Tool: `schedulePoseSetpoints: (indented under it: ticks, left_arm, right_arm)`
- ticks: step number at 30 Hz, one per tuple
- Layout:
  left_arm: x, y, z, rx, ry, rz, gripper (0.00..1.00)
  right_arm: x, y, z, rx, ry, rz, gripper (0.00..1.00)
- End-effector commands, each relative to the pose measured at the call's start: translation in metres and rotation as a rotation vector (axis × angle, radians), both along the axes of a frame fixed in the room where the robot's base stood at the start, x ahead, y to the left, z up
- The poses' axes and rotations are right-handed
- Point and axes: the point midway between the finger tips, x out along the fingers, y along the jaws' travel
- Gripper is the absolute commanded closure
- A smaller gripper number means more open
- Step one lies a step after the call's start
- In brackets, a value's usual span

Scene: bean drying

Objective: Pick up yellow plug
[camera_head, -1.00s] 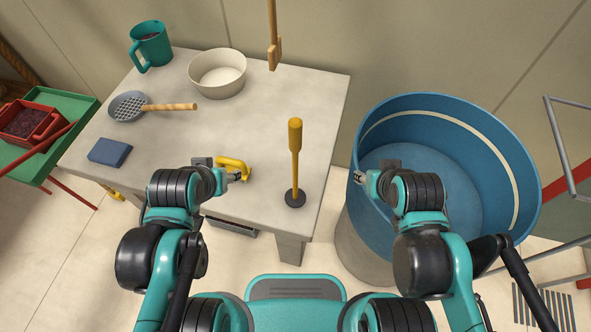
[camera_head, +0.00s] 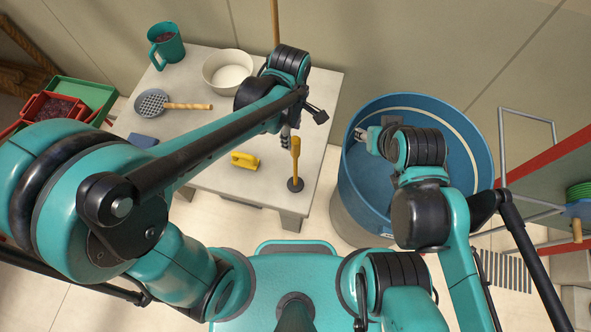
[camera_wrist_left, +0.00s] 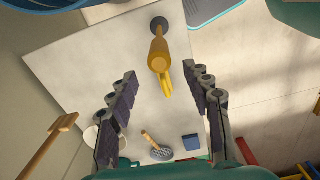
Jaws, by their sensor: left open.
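The left wrist view also shows this gripper (camera_wrist_left: 160,74). My right gripper (camera_head: 361,134) is over the blue tub's left rim; its jaw state is unclear.
The table (camera_head: 222,182) also holds a white bowl (camera_head: 222,84), strainer (camera_head: 152,103), teal mug (camera_head: 165,43) and blue block (camera_head: 143,140). The blue tub (camera_head: 372,203) stands to the right.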

Motion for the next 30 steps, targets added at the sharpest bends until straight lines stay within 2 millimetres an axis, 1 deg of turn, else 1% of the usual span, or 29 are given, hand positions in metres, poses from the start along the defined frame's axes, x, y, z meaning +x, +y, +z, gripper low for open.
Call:
schedulePoseSetpoints:
  ticks: [1,4,8,12,15,18,24,26,27,30]
  left_arm:
    - [0.000,0.000,-0.007,0.000,0.001,0.001,0.50]
    - [0.000,-0.001,-0.020,0.000,0.000,0.000,0.50]
    - [-0.002,-0.005,-0.035,0.000,-0.001,-0.002,0.50]
    - [-0.005,-0.010,-0.057,0.000,-0.001,-0.001,0.50]
    - [-0.005,-0.010,-0.069,-0.001,-0.002,0.000,0.50]
    - [-0.005,-0.009,-0.073,-0.001,-0.002,0.000,0.50]
    - [-0.005,-0.009,-0.073,-0.001,-0.002,-0.001,0.50]
    - [-0.005,-0.009,-0.073,-0.001,-0.002,-0.001,0.66]
    - [-0.005,-0.009,-0.073,-0.001,-0.002,-0.001,0.77]
    - [-0.005,-0.009,-0.073,-0.001,-0.002,-0.001,1.00]
  right_arm:
    - [0.000,0.000,-0.002,0.000,0.000,0.000,0.60]
    - [0.000,0.000,-0.004,0.000,0.000,0.000,0.60]
    - [0.000,0.000,-0.003,0.000,0.000,0.000,0.60]
    - [0.000,0.000,-0.003,0.000,0.000,0.000,0.60]
    - [0.000,0.000,-0.004,0.000,0.000,0.000,0.60]
    - [0.000,0.000,-0.004,0.000,0.000,0.000,0.60]
    - [0.000,0.000,-0.004,0.000,0.000,0.000,0.60]
    - [0.000,0.000,-0.004,0.000,0.000,0.000,0.60]
    - [0.000,0.000,-0.004,0.000,0.000,0.000,0.60]
    - [0.000,0.000,-0.004,0.000,0.000,0.000,0.60]
